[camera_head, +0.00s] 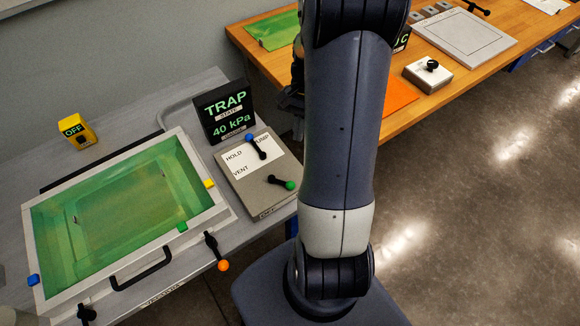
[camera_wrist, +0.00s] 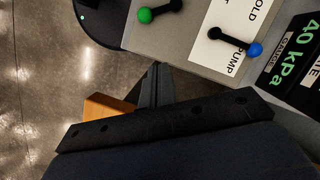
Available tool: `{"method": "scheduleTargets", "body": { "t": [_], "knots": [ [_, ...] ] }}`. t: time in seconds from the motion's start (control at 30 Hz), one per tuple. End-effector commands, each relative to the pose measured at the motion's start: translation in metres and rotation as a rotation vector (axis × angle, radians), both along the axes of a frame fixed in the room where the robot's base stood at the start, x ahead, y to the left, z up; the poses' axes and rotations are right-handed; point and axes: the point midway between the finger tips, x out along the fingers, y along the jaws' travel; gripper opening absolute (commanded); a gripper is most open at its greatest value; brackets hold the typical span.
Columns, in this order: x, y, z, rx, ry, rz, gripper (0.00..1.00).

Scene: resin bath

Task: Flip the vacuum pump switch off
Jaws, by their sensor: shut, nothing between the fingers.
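A yellow box (camera_head: 76,132) with a lit display reading OFF and a small dark part below it stands at the back left of the grey bench. No label naming the vacuum pump switch is legible. A valve panel (camera_head: 243,190) carries HOLD, PUMP and VENT labels, a blue-ended lever (camera_head: 256,146) and a green-ended lever (camera_head: 282,183). Both levers also show in the wrist view: blue-ended (camera_wrist: 235,42), green-ended (camera_wrist: 160,10). My gripper (camera_wrist: 155,76) is shut and empty, close to the panel's edge in that view. In the head view my arm mostly hides it.
A green-lined bath (camera_head: 211,212) fills the bench's left part, with an orange-ended lever (camera_head: 216,251) at its front. A TRAP display (camera_head: 225,110) reads 40 kPa behind the panel. A wooden table (camera_head: 252,52) stands at the back right. Floor at the right is clear.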

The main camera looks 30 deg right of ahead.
Motion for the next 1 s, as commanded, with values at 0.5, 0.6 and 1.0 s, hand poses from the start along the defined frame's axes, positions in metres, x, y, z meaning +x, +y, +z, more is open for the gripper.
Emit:
{"method": "scheduleTargets", "body": {
  "t": [0.5, 0.6, 1.0],
  "knots": [
    [-0.026, 0.035, -0.081, 0.002, 0.003, 0.003, 0.00],
    [-0.033, 0.043, -0.084, 0.002, 0.003, 0.003, 0.00],
    [-0.039, 0.051, -0.088, 0.000, 0.000, 0.000, 0.00]
  ]
}}
